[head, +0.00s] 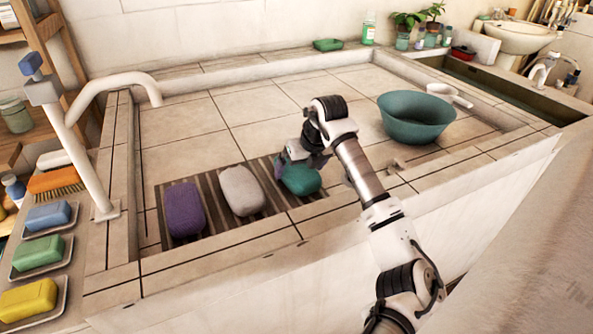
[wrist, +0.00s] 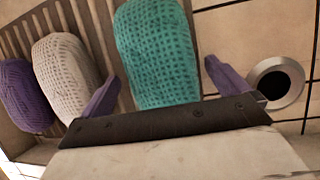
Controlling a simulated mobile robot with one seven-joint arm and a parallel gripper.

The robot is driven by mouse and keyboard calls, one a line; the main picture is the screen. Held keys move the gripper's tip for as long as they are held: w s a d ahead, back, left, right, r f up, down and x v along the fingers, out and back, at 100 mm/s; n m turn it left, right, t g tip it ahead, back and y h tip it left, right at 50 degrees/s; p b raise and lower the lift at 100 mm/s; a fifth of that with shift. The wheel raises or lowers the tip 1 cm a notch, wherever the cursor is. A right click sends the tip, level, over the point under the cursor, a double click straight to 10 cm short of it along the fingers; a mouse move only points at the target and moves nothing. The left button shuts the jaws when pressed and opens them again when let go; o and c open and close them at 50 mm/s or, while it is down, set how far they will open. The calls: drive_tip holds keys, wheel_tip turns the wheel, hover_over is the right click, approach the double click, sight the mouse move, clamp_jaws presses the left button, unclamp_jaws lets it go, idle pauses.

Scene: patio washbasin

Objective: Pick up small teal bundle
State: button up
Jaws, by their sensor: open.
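The small teal bundle (head: 300,178) lies at the right end of a striped mat (head: 214,205) in the tiled basin. In the wrist view the teal bundle (wrist: 157,55) has a woven texture and reaches in between the two purple fingers. My gripper (head: 280,165) is over the bundle's left side in the head view, and my arm hides part of that area. In the wrist view my gripper (wrist: 160,85) is open, with one finger on each side of the bundle and a gap on both sides. I cannot tell how high the fingertips are above the mat.
A white bundle (head: 241,190) lies left of the teal one, close to the left finger in the wrist view. A purple bundle (head: 185,209) lies further left. A drain hole (wrist: 277,84) is right of the right finger. A teal bowl (head: 415,117) stands at the right.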

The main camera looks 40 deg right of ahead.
drive_tip(key=shift+x, duration=1.1)
drive_tip(key=c, duration=1)
drive_tip(key=shift+c, duration=0.4)
drive_tip(key=shift+r, duration=0.15)
